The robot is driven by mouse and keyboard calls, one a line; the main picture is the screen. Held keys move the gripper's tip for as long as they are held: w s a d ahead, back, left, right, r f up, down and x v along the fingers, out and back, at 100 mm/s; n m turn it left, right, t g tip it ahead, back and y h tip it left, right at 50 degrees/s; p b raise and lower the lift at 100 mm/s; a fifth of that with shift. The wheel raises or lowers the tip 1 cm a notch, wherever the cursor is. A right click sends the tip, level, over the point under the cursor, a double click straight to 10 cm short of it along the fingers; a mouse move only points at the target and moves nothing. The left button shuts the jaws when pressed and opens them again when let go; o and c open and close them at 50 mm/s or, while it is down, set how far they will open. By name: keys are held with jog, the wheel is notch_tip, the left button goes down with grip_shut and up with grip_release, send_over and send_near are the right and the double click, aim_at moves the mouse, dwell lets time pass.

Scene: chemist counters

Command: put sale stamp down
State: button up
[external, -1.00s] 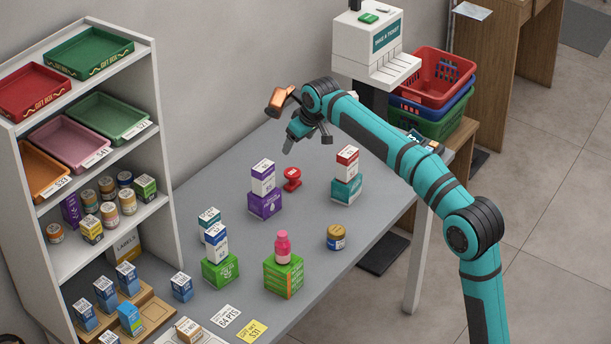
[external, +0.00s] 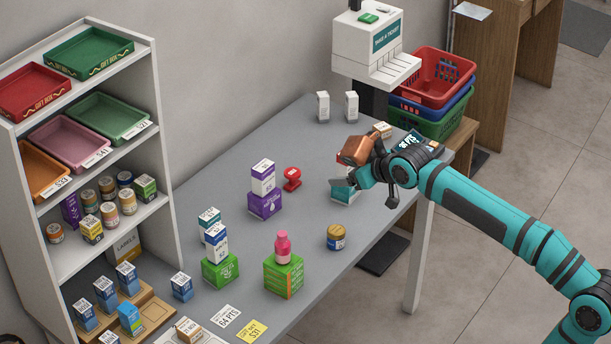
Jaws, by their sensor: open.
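The sale stamp looks to be the small red stamp (external: 292,179), standing on the grey table to the right of the white-and-purple box stack. Nothing touches it. My gripper (external: 376,190) is open, to the right of the red stamp and clearly apart from it. It is in front of a teal box (external: 343,191) and partly hides it and the red-and-white box on top. I see nothing held between the fingers, though the view of them is small.
A purple box (external: 264,205), a pink bottle (external: 283,246) on a green box (external: 284,276) and a gold-lidded jar (external: 336,238) stand nearby. Two white boxes (external: 323,106) stand at the back.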

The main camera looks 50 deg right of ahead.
jog(key=s+a+f+t, duration=0.2)
jog(key=s, duration=0.6)
jog(key=s+a+f+t+y, duration=0.1)
jog(key=s+a+f+t, duration=0.1)
jog(key=s, duration=0.6)
jog(key=s+a+f+t, duration=0.1)
jog(key=s+a+f, duration=0.1)
jog(key=s, duration=0.6)
jog(key=shift+s+a+f+n+t, duration=0.3)
jog(key=shift+s+a+f+t, duration=0.1)
jog(key=shift+f, duration=0.05)
